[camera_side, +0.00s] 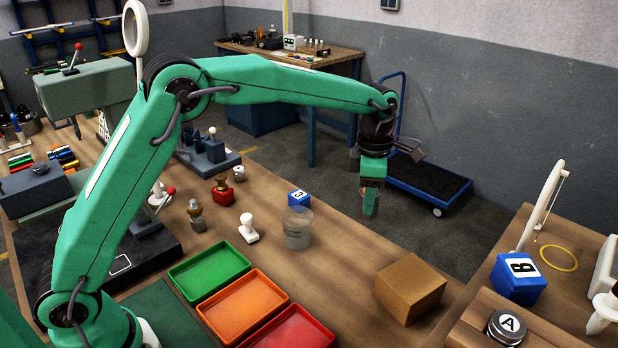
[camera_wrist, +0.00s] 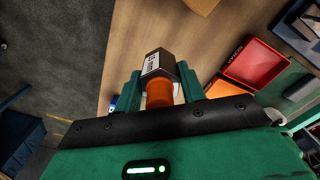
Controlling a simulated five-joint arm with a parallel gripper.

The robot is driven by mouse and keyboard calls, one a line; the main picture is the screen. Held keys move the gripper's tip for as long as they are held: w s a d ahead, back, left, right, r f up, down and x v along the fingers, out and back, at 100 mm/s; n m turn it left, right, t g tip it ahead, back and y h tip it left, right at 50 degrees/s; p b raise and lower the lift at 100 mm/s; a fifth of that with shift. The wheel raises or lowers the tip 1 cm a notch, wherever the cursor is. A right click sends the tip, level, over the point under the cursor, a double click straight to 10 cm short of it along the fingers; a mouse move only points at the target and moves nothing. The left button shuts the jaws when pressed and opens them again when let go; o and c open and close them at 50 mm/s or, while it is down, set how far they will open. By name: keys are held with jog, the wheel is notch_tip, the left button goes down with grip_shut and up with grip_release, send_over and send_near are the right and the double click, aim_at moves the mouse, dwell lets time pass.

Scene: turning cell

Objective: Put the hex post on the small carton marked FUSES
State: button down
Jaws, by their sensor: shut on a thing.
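My gripper (camera_side: 370,204) hangs pointing down near the bench's far edge, apart from the bench top. In the wrist view, my gripper (camera_wrist: 160,80) is shut on the hex post (camera_wrist: 159,68), which has a grey faceted part with a white label and an orange round part. In the side view the fingers mostly hide the post. A plain brown carton (camera_side: 410,288) sits on the bench, below and to the right of my gripper. I can read no FUSES marking on it. Part of a brown box (camera_wrist: 203,5) shows at the top of the wrist view.
A clear jar (camera_side: 297,228) and a blue block (camera_side: 299,198) stand left of the carton. Green (camera_side: 208,270), orange (camera_side: 246,308) and red (camera_side: 290,329) trays lie nearer. A blue block marked B (camera_side: 518,280) is at right. Bench around the carton is clear.

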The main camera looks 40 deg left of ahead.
jog(key=s+d+r+m, duration=0.1)
jog(key=s+d, duration=0.4)
jog(key=d, duration=0.5)
jog(key=s+d+r+m, duration=0.2)
jog(key=s+d, duration=0.4)
jog(key=d, duration=0.3)
jog(key=shift+d+r+m, duration=0.25)
jog(key=shift+d+m, duration=0.1)
jog(key=shift+m, duration=0.35)
send_near(413, 277)
jog(key=shift+a+f, duration=0.1)
jog(key=shift+f, duration=2)
jog(key=shift+f, duration=0.15)
